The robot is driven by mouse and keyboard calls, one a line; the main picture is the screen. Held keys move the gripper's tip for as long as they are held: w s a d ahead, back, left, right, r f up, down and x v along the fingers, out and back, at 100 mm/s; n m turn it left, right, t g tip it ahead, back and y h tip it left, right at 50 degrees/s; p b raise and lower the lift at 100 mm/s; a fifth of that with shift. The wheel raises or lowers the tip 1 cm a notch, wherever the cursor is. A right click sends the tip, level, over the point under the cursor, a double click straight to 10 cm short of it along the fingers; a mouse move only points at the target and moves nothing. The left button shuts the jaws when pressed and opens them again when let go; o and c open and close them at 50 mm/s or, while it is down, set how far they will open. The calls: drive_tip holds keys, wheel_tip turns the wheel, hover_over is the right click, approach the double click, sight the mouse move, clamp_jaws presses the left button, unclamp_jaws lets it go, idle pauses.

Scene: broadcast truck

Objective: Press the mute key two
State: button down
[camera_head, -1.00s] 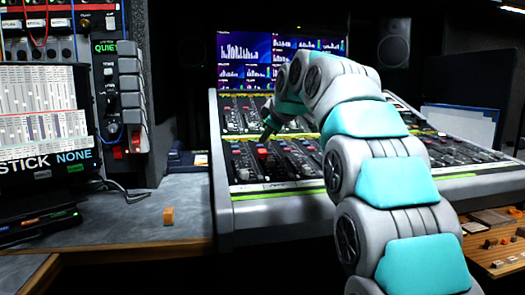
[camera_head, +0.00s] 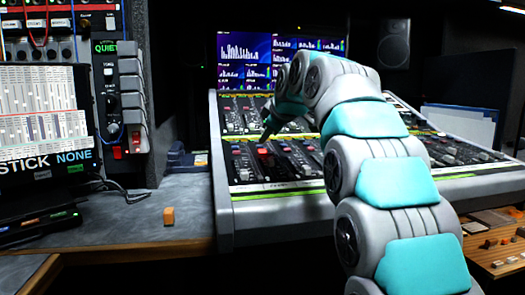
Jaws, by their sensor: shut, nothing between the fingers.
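The mixing console (camera_head: 290,198) stands in the middle, a sloped grey desk with rows of dark channel strips, faders and small keys. My arm reaches over it from the right. My gripper (camera_head: 265,138) points down at the left part of the console, near the green-yellow strip between the upper and lower banks. Its fingers are small and dark here and look shut with nothing held. A red fader cap (camera_head: 262,150) shows just below the fingertips. The mute keys are too small to tell apart, and I cannot tell whether the tip touches one.
A small orange block (camera_head: 168,216) lies on the grey desk (camera_head: 130,225) left of the console. A rack panel with a QUIET sign (camera_head: 107,47) rises at the left. Screens (camera_head: 245,60) stand behind the console. My arm hides the console's right middle.

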drive_tip(key=shift+f, duration=0.15)
idle(0.3)
drive_tip(key=shift+f+b, duration=0.3)
drive_tip(key=shift+b, duration=0.05)
drive_tip(key=shift+w+f+b, duration=0.1)
drive_tip(key=shift+f+b, duration=0.25)
drive_tip(key=shift+f, duration=0.1)
idle(0.6)
drive_tip(key=shift+r, duration=0.1)
drive_tip(key=shift+r+p, duration=0.65)
drive_tip(key=shift+r, duration=0.2)
drive_tip(key=r+p, duration=0.1)
drive_tip(key=r, duration=0.1)
drive_tip(key=r+p, duration=0.2)
drive_tip(key=s+r+p, duration=0.1)
drive_tip(key=r, duration=0.1)
drive_tip(key=shift+d, duration=0.1)
drive_tip(key=shift+f, duration=0.1)
